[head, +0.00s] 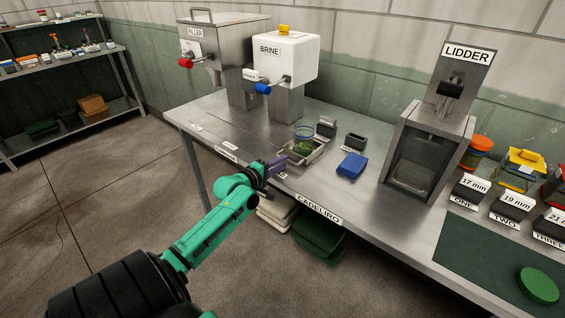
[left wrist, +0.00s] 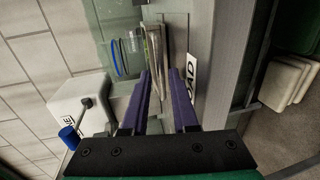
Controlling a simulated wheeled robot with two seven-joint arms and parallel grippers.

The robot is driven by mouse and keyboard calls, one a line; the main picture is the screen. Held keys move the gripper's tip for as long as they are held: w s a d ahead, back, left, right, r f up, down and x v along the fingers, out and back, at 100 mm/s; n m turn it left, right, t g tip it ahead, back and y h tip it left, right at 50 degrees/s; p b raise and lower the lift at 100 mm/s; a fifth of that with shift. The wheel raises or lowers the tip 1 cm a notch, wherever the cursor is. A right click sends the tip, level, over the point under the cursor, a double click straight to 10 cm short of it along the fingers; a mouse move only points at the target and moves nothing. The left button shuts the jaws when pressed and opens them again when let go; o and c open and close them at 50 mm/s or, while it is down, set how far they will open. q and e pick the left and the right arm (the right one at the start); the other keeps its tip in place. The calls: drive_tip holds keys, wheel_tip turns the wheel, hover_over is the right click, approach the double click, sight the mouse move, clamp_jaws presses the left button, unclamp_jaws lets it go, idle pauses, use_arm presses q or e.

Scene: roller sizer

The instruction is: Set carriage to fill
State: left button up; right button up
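The carriage (head: 318,153) is a small metal tray on the bench, beside the LOAD label (left wrist: 188,80). A clear container with green contents (head: 303,147) sits in it. The FILLER (head: 223,55), a steel machine with a red-tipped lever, stands at the back left, left of the white BRINE tank (head: 286,56). My left gripper (head: 276,165) is at the carriage's near-left side. In the left wrist view its purple fingers (left wrist: 159,92) are apart, with the carriage's edge (left wrist: 153,48) just beyond their tips. I cannot tell whether they touch it. My right gripper is not in view.
A blue block (head: 352,165) and small dark holders (head: 355,141) lie right of the carriage. The LIDDER (head: 432,140) stands farther right. The bench's left strip (head: 222,125) towards the FILLER is clear. Stacked trays (head: 317,232) are below the front edge.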

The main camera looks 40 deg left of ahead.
use_arm(q)
drive_tip(key=shift+w+a+f, duration=0.1)
drive_tip(key=shift+w+f, duration=0.05)
drive_tip(key=shift+w, duration=0.45)
clamp_jaws()
idle(1.0)
